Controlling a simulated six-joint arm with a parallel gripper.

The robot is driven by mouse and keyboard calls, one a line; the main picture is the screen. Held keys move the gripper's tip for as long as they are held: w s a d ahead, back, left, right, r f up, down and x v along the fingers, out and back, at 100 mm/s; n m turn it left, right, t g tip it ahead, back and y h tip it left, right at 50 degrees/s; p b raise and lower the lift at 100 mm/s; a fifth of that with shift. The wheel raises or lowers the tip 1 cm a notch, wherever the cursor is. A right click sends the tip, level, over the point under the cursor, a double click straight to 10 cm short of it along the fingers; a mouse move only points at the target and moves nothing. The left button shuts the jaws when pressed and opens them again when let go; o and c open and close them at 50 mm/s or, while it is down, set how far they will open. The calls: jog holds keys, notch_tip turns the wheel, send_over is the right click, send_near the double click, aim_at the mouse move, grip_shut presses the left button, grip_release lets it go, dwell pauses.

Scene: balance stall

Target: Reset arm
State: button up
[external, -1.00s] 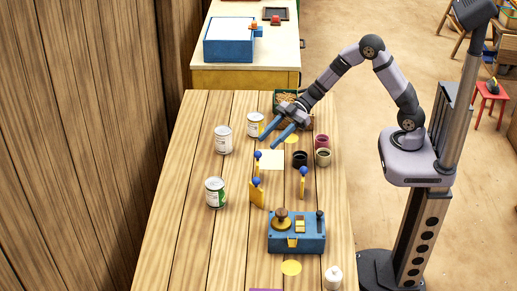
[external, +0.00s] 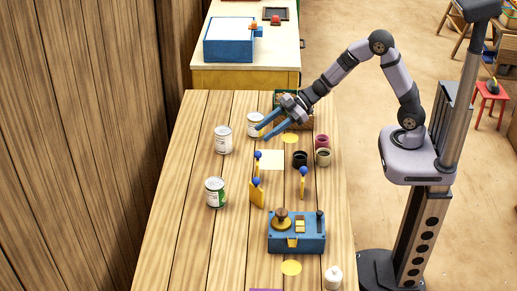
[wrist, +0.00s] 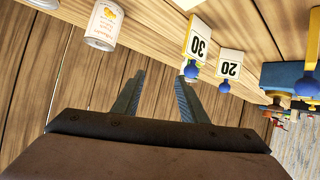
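My gripper (external: 265,131) is above the far part of the wooden table (external: 200,240), in front of a green crate and close to a white can in the external view. Its two blue-grey fingers are spread apart with nothing between them. In the wrist view the open fingers (wrist: 157,92) also show empty, with bare planks and number cards beyond them. My arm reaches in from the right, bent upward at the elbow.
White cans (external: 223,140) stand on the left side. Yellow number cards with blue knobs (external: 257,194) stand mid-table. A blue balance box (external: 296,232) is nearer. Dark cups (external: 300,159) stand to the right. The green crate (external: 283,97) is partly hidden behind my gripper. The table's left front is clear.

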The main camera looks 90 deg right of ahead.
jog(key=s+d+f+m+g+h+p, duration=0.1)
jog(key=s+d+m+g+h, duration=0.1)
jog(key=s+m+h, duration=0.3)
jog(key=s+d+g+h+p, duration=0.1)
jog(key=s+d+g+h, duration=0.15)
jog(key=s, duration=0.45)
jog(key=s+a+m+g+y, duration=0.1)
jog(key=s+a+g, duration=0.2)
jog(key=s, duration=0.6)
jog(key=s+a+f+g+y+p, duration=0.1)
jog(key=s+a+g, duration=0.2)
jog(key=s, duration=0.6)
jog(key=shift+a+f+m, duration=0.25)
jog(key=shift+a+m, duration=0.15)
jog(key=shift+a, duration=0.05)
jog(key=shift+p, duration=0.3)
jog(key=o, duration=0.9)
jog(key=shift+c, duration=0.2)
jog(key=shift+s+g, duration=0.1)
jog(key=shift+g, duration=0.15)
